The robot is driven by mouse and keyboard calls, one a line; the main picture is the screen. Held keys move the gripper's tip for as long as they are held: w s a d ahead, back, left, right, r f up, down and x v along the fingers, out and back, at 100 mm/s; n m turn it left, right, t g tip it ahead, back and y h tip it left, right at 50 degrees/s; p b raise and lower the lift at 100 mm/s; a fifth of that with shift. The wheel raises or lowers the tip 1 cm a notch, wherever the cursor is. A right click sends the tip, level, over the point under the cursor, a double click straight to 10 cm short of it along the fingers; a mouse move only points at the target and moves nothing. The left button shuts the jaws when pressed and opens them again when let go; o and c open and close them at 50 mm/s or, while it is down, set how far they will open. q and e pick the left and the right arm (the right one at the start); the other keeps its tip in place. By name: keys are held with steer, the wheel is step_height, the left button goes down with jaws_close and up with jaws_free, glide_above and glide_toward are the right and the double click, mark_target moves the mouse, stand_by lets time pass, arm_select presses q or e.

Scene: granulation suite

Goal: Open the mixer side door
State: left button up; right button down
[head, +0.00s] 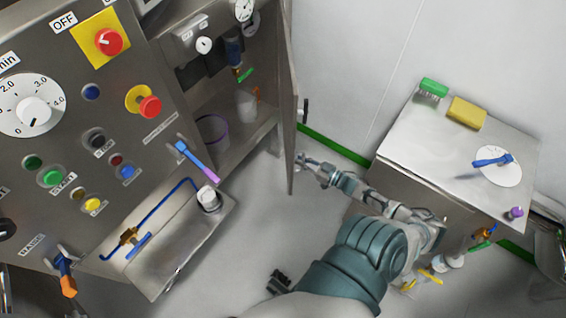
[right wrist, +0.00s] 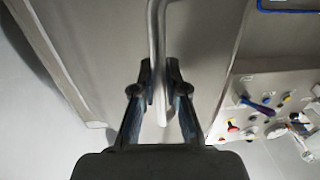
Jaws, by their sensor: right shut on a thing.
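The mixer side door (head: 290,120) stands swung out from the cabinet, seen nearly edge-on, with the inside of the cabinet showing to its left. My right gripper (head: 302,160) is at the outer face of the door, near its lower part. In the right wrist view, the fingers of my right gripper (right wrist: 160,95) are shut around a metal bar handle (right wrist: 157,40) on the door panel (right wrist: 105,50).
The control panel (head: 75,130) with knobs and buttons is at the left. The open cabinet holds a purple-rimmed container (head: 213,132) and a white cup (head: 247,105). A steel side table (head: 425,145) stands right of my arm.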

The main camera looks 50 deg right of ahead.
steer(key=s+d, duration=0.1)
steer(key=d, duration=0.1)
steer(key=s+d, duration=0.2)
steer(key=shift+s+d, duration=0.15)
steer(key=shift+d, duration=0.15)
steer(key=c, duration=1.2)
jaws_free()
steer(key=s+d, duration=0.2)
steer(key=s, duration=0.9)
steer(key=shift+s, duration=0.35)
steer(key=shift+f, duration=0.1)
